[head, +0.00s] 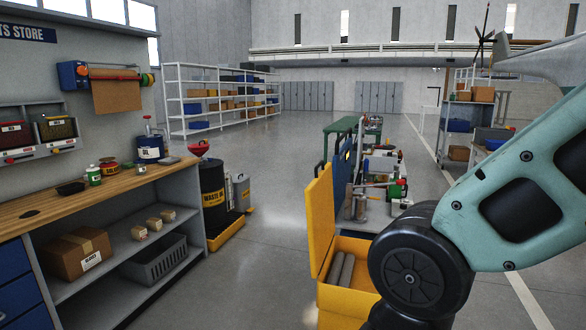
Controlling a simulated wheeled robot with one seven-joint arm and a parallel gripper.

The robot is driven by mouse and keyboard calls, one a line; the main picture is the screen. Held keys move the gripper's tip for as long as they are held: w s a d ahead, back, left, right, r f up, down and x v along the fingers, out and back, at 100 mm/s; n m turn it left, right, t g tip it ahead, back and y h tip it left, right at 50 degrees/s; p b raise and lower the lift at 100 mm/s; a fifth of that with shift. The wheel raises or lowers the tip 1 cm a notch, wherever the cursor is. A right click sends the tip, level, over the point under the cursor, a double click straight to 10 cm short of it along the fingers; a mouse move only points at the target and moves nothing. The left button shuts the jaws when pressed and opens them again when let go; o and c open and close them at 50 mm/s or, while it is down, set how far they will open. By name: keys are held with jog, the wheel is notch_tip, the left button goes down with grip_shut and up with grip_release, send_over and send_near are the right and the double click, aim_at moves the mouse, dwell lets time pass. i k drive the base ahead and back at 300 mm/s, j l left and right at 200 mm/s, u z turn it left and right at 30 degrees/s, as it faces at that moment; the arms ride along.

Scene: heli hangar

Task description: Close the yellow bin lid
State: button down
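The yellow bin (341,309) stands on the floor at the lower middle of the head view. Its yellow lid (320,222) is open and stands nearly upright on the bin's left side. Grey rolls or cylinders (341,270) show inside the bin. My arm comes in from the right and its dark round joint hides the right part of the bin. My gripper is out of view.
A wooden-topped workbench (117,190) with shelves runs along the left. A black waste oil drum (213,196) stands in a yellow tray behind it. A blue panel and cluttered cart (375,185) stand behind the bin. Floor left of the bin is clear.

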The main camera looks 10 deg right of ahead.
aim_at(319, 194)
jog(key=i+j, duration=0.15)
jog(key=j, duration=0.25)
jog(key=i+j, duration=0.1)
jog(key=j, duration=0.3)
jog(key=i+j+z, duration=0.1)
jog(key=j, duration=0.35)
jog(key=i+j, duration=0.15)
jog(key=j, duration=0.25)
jog(key=i+j, duration=0.15)
jog(key=j, duration=0.3)
jog(key=i+j+z, duration=0.1)
jog(key=j, duration=0.3)
jog(key=i+j, duration=0.25)
jog(key=i, duration=0.2)
jog(key=i+j+z, duration=0.1)
jog(key=i+j, duration=0.15)
jog(key=i, duration=0.25)
jog(key=i+j+z, duration=0.1)
jog(key=i+j, duration=0.15)
jog(key=i, duration=0.65)
